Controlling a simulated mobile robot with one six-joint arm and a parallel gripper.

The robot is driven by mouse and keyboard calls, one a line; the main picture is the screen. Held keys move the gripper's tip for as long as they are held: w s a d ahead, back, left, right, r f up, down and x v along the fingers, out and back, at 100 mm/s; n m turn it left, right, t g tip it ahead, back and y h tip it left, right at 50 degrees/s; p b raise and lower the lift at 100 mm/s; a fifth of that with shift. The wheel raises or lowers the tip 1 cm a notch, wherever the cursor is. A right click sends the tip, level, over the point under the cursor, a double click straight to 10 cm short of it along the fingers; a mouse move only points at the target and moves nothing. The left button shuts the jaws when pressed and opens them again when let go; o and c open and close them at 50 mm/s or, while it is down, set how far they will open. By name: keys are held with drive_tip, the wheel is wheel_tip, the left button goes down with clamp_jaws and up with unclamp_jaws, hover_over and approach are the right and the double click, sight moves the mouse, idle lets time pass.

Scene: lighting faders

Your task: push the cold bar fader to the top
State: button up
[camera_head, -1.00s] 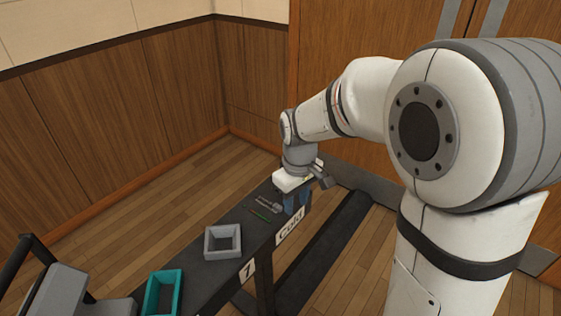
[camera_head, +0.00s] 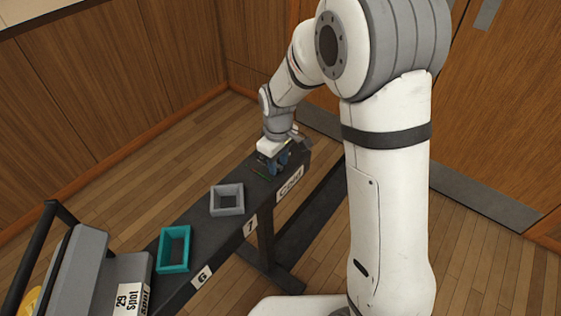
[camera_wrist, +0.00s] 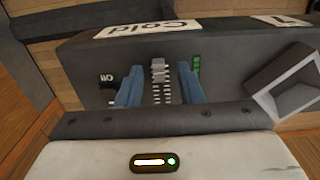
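The cold bar fader's small grey knob (camera_wrist: 159,70) shows in the wrist view, on a slot with pale tick marks, at the slot end nearer the white Cold label (camera_wrist: 146,28). My gripper (camera_wrist: 158,68) is open. Its blue fingers stand on either side of the knob, with a visible gap on each side. In the head view my gripper (camera_head: 274,163) is low over the far end of the dark bar, beside the Cold label (camera_head: 290,187). The knob is hidden there.
A column of green lights (camera_wrist: 196,66) is right of the slot. A grey open box (camera_head: 227,211) and a teal open box (camera_head: 160,252) sit along the bar nearer me. A grey block labelled 29 spot (camera_head: 130,297) is at lower left.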

clamp_jaws()
idle(0.4)
drive_tip(key=shift+f, duration=0.1)
